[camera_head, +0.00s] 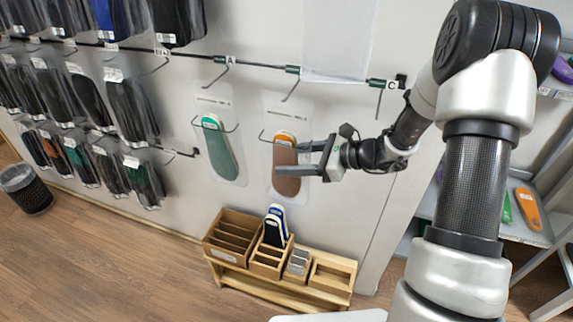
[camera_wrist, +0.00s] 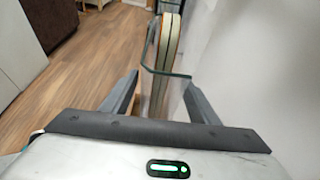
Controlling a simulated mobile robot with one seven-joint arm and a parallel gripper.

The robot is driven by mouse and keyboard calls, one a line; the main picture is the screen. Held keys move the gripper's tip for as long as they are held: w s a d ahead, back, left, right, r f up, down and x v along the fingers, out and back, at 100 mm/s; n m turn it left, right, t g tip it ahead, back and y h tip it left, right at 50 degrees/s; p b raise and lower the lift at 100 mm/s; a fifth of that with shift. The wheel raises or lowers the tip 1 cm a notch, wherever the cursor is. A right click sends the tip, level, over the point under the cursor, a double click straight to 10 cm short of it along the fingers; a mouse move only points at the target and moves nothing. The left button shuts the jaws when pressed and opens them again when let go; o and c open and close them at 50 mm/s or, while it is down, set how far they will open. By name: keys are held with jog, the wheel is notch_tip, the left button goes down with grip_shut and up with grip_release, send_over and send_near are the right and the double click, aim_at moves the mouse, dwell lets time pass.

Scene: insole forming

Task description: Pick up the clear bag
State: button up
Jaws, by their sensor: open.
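A clear bag (camera_head: 267,107) holding a brown and orange insole (camera_head: 286,168) hangs on the wall at a wire hook. My gripper (camera_head: 287,159) is open in front of this bag, coming from the right. In the wrist view the insole (camera_wrist: 170,40) shows edge-on between the spread fingers (camera_wrist: 161,82), with the dark wire loop (camera_wrist: 150,69) across it. The fingers stand apart on either side; I cannot tell whether either touches the bag. Another clear bag (camera_head: 201,92) with a green insole (camera_head: 218,148) hangs to the left. A pale, see-through sheet or bag (camera_head: 340,40) hangs at the upper right.
A dark rail with hooks (camera_head: 260,65) runs above the bags. Below stands a wooden organizer (camera_head: 238,222) with dark insoles (camera_head: 275,228). Packaged insoles (camera_head: 88,97) crowd the left wall. A shelf (camera_head: 525,236) is at the right, a bin (camera_head: 27,188) at the left. The floor is open.

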jog(key=shift+x, duration=0.95)
jog(key=c, duration=1.1)
jog(key=shift+r, duration=0.1)
